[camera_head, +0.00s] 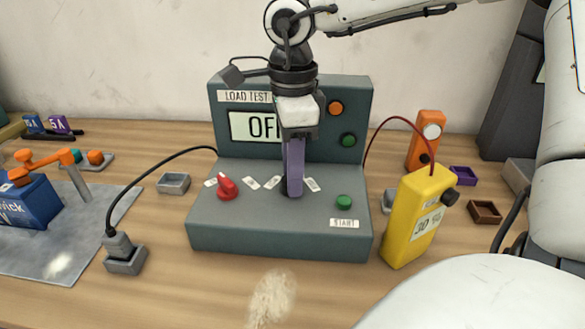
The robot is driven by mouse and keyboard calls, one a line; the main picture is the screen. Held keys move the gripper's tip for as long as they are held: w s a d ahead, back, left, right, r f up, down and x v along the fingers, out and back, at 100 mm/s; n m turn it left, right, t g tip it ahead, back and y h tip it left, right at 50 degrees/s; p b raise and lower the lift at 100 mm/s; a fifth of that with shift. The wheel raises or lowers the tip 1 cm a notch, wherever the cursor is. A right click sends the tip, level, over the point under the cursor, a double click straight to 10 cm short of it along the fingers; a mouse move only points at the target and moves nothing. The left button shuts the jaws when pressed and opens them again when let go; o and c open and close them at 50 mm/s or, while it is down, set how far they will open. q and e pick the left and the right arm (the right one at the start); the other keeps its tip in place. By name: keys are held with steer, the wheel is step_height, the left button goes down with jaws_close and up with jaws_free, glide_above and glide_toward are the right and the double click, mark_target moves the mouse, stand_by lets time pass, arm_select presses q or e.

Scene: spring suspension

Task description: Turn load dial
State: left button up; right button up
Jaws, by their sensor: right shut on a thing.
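The grey-green load test box (240,234) stands in the middle of the table, with a display (250,126) partly hidden by my right arm; the letters "OF" show on it. A red dial (226,187) sits on the left of its sloped panel, with small white labels around it. My right gripper (292,188) reaches down from above onto the panel right of the red dial. Its fingers are shut on a dark knob (287,188), mostly hidden by the gripper, with labels on both sides. My left gripper is not in view.
A yellow meter (418,217) stands right of the box, an orange device (426,140) behind it. A blue battery (32,212) and orange clamp lie on a grey mat (65,262).

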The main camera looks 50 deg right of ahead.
steer(key=shift+n, duration=0.3)
steer(key=n, duration=1.1)
steer(key=shift+w, duration=0.15)
steer(key=shift+n, duration=0.3)
stand_by(0.3)
steer(key=o, duration=1.1)
steer(key=shift+c, duration=0.2)
step_height(320, 180, up, 10)
steer(key=shift+r+p, duration=0.2)
steer(key=shift+p, duration=0.25)
